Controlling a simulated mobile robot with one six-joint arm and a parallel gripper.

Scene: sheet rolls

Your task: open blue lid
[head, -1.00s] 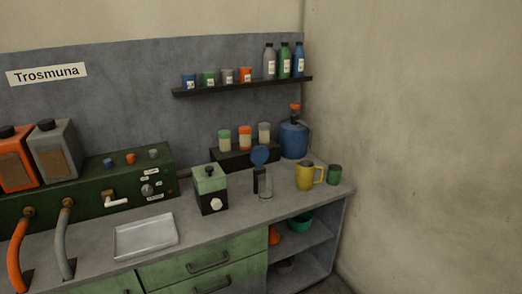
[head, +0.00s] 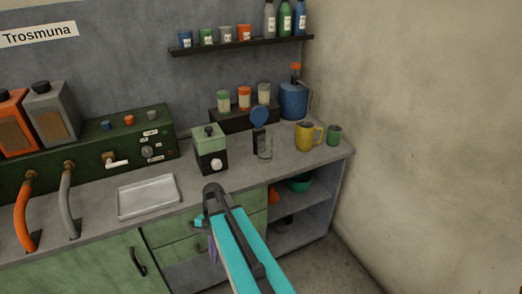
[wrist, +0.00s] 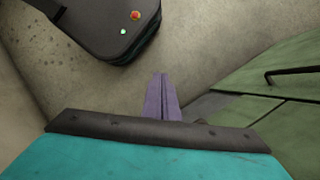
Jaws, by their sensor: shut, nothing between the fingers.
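A round blue disc (head: 259,117), which looks like the blue lid, stands tilted up at the top of a small dark stand (head: 259,142) on the counter. A clear glass (head: 265,147) stands right beside the stand. I cannot tell from here how the disc is joined to it. My gripper (head: 212,249) is low in front of the counter, below its top and well apart from the disc, partly hidden behind my arm. In the wrist view its purple fingers (wrist: 161,98) are together with nothing between them. The disc is not in the wrist view.
A green-topped grinder-like box (head: 210,150) stands left of the disc, and a yellow mug (head: 308,136) and green cup (head: 334,135) right. A blue jug (head: 293,102) and jars are behind. Green drawers (head: 190,228) are near my gripper. A metal tray (head: 148,196) lies left.

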